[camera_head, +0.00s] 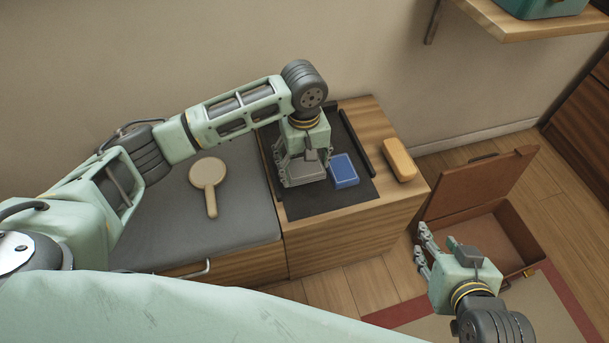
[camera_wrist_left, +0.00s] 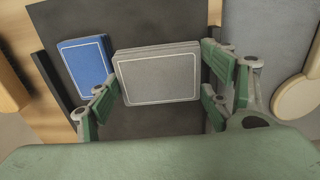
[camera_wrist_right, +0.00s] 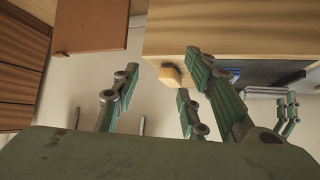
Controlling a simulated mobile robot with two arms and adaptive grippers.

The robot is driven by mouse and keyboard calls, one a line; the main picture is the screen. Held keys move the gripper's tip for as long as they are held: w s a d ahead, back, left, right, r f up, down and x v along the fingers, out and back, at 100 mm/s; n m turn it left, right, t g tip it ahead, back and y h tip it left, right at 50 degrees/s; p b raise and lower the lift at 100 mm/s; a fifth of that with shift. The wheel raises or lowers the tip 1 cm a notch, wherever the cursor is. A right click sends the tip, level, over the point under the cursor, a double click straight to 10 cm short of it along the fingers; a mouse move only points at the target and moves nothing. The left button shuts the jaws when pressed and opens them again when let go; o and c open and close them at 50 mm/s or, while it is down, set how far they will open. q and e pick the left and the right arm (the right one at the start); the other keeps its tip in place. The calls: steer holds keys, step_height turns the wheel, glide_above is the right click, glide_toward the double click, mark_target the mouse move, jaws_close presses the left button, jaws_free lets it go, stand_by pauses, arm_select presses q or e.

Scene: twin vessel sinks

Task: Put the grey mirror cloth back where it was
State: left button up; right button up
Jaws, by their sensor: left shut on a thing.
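The grey mirror cloth (camera_head: 303,174) is a folded, flat block with a pale stitched border, clear in the left wrist view (camera_wrist_left: 157,78). My left gripper (camera_head: 302,163) is shut on it from above, a finger on each side (camera_wrist_left: 160,72). The cloth is over the black mat (camera_head: 318,206), left of a folded blue cloth (camera_head: 344,171); a narrow gap separates them. I cannot tell whether it touches the mat. My right gripper (camera_head: 421,247) is open and empty, right of the wooden cabinet; its spread fingers show in the right wrist view (camera_wrist_right: 155,90).
A tan hand mirror (camera_head: 208,176) lies on the grey top (camera_head: 150,235) at left. An orange-yellow block (camera_head: 398,159) sits at the cabinet's right end. Dark rails flank the mat. An open brown case (camera_head: 490,229) stands on the floor at right. A shelf (camera_head: 535,24) hangs above.

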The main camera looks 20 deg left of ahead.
mark_target(305, 174)
arm_select(q)
steer(key=shift+f, duration=0.3)
step_height(305, 174, down, 3)
steer(key=shift+f+b, duration=0.1)
steer(key=shift+b, duration=0.75)
arm_select(e)
steer(key=w+a+r+t+y, duration=0.1)
steer(key=w+a+r+t, duration=0.1)
steer(key=w+r+t, duration=0.3)
step_height(305, 174, up, 3)
steer(key=shift+w+a+f, duration=0.1)
steer(key=shift+w+a, duration=0.05)
steer(key=shift+a, duration=0.1)
arm_select(q)
steer(key=shift+f, duration=0.2)
steer(key=o, duration=0.7)
steer(key=shift+o, duration=0.2)
arm_select(e)
steer(key=shift+d+f+g, duration=0.15)
steer(key=shift+f+g, duration=0.15)
steer(key=shift+f, duration=0.25)
